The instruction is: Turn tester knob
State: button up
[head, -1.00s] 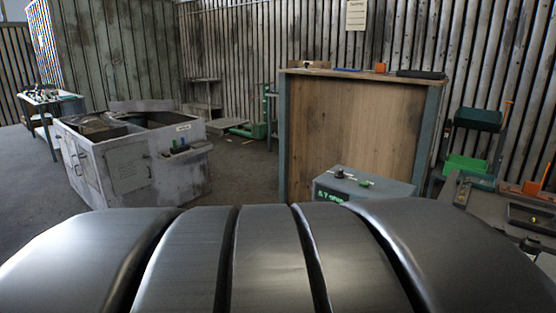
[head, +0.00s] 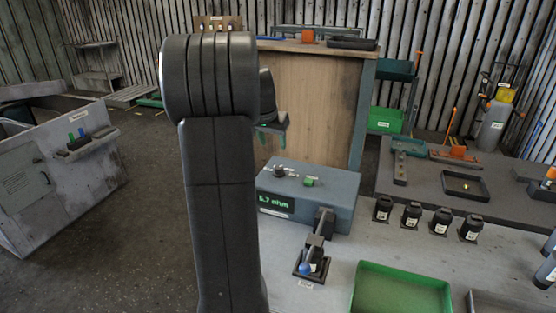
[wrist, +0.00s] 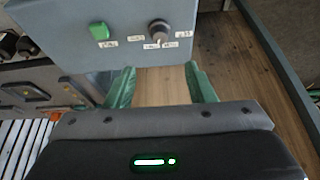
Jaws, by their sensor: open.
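The tester (head: 325,195) is a blue-grey box with a lit green display on its front, standing on the workbench. Its dark round knob (head: 279,171) sits on top, with a green button (head: 310,182) beside it. In the wrist view the knob (wrist: 159,29) has labels around it, and the green button (wrist: 98,31) is to its left. My gripper (head: 273,140) hangs above and behind the knob, apart from it. In the wrist view its two green fingers (wrist: 160,70) are spread and empty, with the knob beyond the gap between them.
A black lever-like device (head: 314,252) stands before the tester. Several black labelled pieces (head: 411,214) line up to its right. A green tray (head: 400,288) lies at the front. A wooden-panelled cabinet (head: 310,100) stands behind the tester. My arm hides part of the left.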

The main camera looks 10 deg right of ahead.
aim_at(279, 167)
jog(key=p+x, duration=0.2)
jog(key=x, duration=1)
jog(key=shift+f, duration=0.4)
jog(key=c, duration=1)
